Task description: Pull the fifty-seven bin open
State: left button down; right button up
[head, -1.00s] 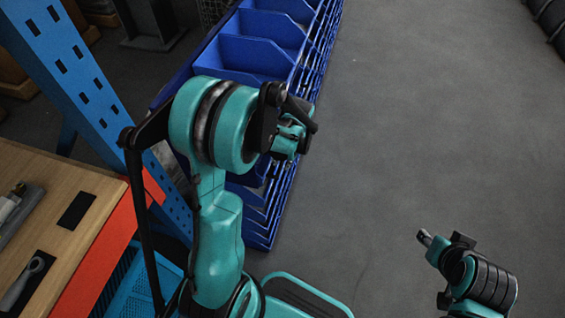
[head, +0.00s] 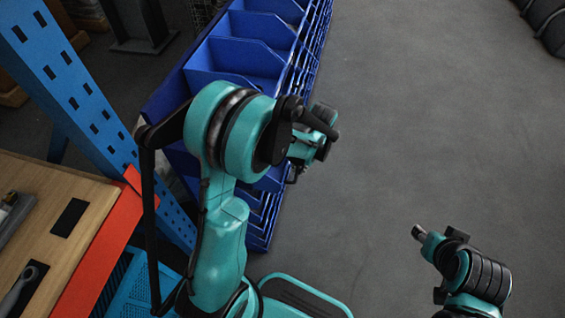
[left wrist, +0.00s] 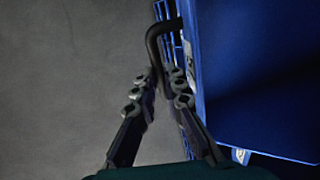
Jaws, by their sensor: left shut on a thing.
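A rack of blue bins (head: 238,62) runs along the left of the aisle in the head view. In the left wrist view a blue bin (left wrist: 255,65) fills the right side, with a bent black handle (left wrist: 153,42) at its edge. My left gripper (left wrist: 160,85) has its fingers on either side of this handle and is shut on it. A small label (left wrist: 240,156) shows low on the bin, but I cannot read a number. In the head view my left arm hides the handle and fingertips. My right arm is at lower right, its fingers not visible.
A blue perforated post (head: 75,85) and a wooden bench (head: 35,210) with an orange edge (head: 100,250) stand at the left. The grey floor (head: 420,110) right of the rack is clear. Dark rounded objects (head: 545,22) lie at the far right corner.

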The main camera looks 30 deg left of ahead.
pick_arm(q)
jog(key=w+d, duration=0.2)
jog(key=d, duration=0.6)
jog(key=shift+d, duration=0.2)
jog(key=c, duration=1.9)
grip_release()
jog(key=shift+o, duration=0.2)
jog(key=shift+r, duration=0.1)
notch_tip(320, 180, up, 12)
jog(key=d, duration=0.2)
jog(key=shift+w+f, duration=0.2)
jog(key=shift+w, duration=0.05)
jog(key=s+a+r+m+t+h, duration=0.1)
jog(key=s+a+r+t, duration=0.1)
jog(key=s, duration=0.6)
jog(key=s+a+r+m+t+h, duration=0.1)
jog(key=s+a+r+t, duration=0.1)
jog(key=s+a+t, duration=0.3)
jog(key=s, duration=0.3)
jog(key=shift+a+m+t, duration=0.3)
jog(key=shift+a, duration=0.1)
